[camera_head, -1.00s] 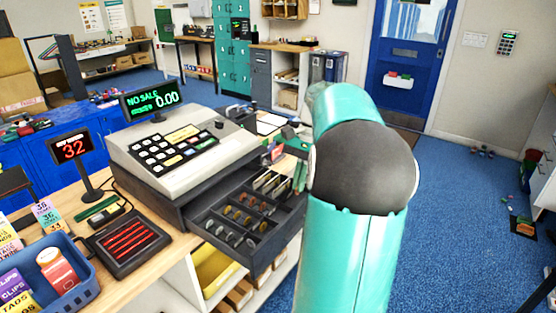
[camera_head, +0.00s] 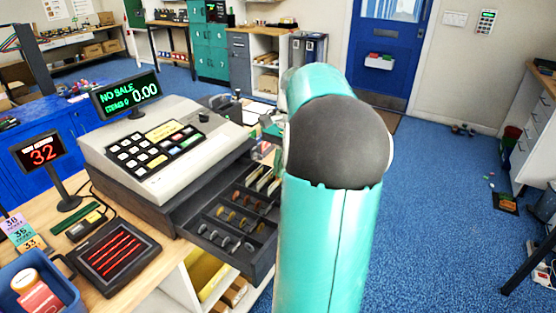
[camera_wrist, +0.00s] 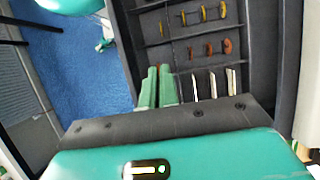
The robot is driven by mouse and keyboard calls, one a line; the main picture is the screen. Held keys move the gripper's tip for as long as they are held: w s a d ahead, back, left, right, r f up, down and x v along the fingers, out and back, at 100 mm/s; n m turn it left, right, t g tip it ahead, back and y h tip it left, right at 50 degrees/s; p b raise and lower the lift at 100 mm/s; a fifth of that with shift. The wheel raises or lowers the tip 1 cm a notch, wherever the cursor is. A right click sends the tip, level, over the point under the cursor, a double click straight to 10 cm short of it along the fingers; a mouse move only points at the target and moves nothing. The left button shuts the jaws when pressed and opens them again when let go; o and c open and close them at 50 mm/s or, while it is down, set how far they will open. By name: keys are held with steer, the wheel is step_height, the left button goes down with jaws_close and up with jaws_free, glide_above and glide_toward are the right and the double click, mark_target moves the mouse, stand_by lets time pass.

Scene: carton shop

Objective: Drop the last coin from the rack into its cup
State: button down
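The open cash drawer (camera_head: 200,247) holds coins on edge in rows of cups: copper coins (camera_wrist: 210,49), gold coins (camera_wrist: 203,15) and silver ones (camera_head: 226,241). Pale upright slips (camera_wrist: 213,84) stand beside the copper row. In the wrist view my gripper (camera_wrist: 158,74) has its two green fingers close together over the drawer's left side, by the end of the copper row. A thin reddish-brown edge, apparently a copper coin (camera_wrist: 158,67), shows between the fingertips. My arm hides the gripper in the head view. A black tray with red strips (camera_head: 117,255) lies left of the drawer.
The cash register (camera_head: 165,140) stands above the drawer, with its display (camera_head: 126,95) reading NO SALE 0.00. A small display reading 32 (camera_head: 39,151) and a blue basket (camera_head: 72,298) stand at left.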

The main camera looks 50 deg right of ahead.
step_height(320, 180, down, 3)
steer(key=shift+f, duration=0.8)
steer(key=shift+s, duration=0.1)
steer(key=c, duration=2)
jaws_free()
steer(key=o, duration=0.4)
steer(key=shift+d, duration=0.1)
